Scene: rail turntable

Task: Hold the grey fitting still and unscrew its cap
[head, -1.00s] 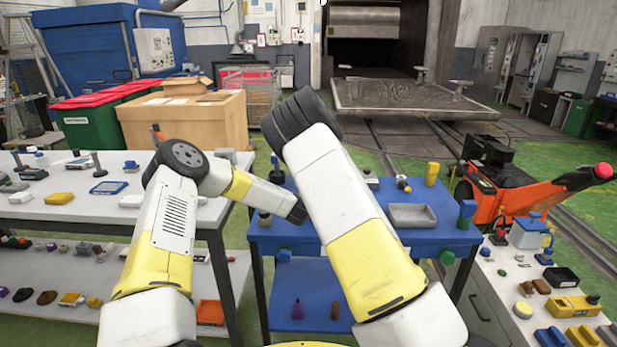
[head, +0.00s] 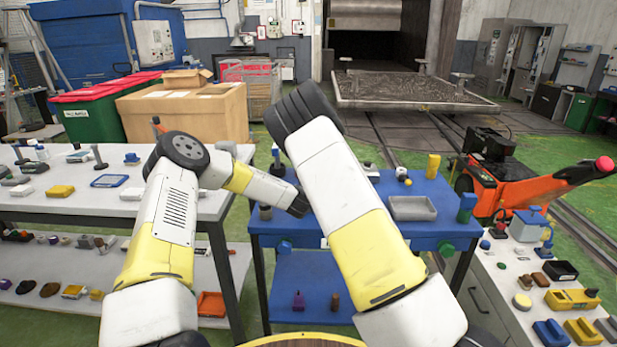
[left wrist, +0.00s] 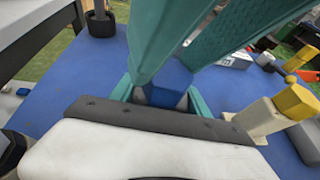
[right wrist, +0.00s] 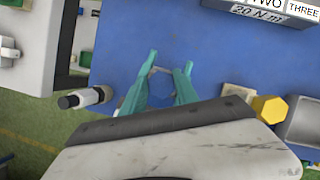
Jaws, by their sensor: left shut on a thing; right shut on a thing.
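My left gripper (left wrist: 158,98) is shut on a small blue-grey piece (left wrist: 166,94), which looks like the body of the grey fitting, low over the blue tabletop. The teal fingers of my right gripper (left wrist: 172,72) come down from above, close to that piece. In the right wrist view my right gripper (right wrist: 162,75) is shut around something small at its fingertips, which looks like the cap. Fingers hide most of fitting and cap, and I cannot see whether they are apart. In the head view my arms hide both grippers and the fitting.
The blue table (head: 350,200) also holds a grey tray (head: 413,208), a yellow block (head: 433,166) and a yellow-ended piece (right wrist: 268,107) near my right gripper. A dark-tipped light piece (right wrist: 86,97) is at the left in the right wrist view. A white table (head: 60,205) stands at the left.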

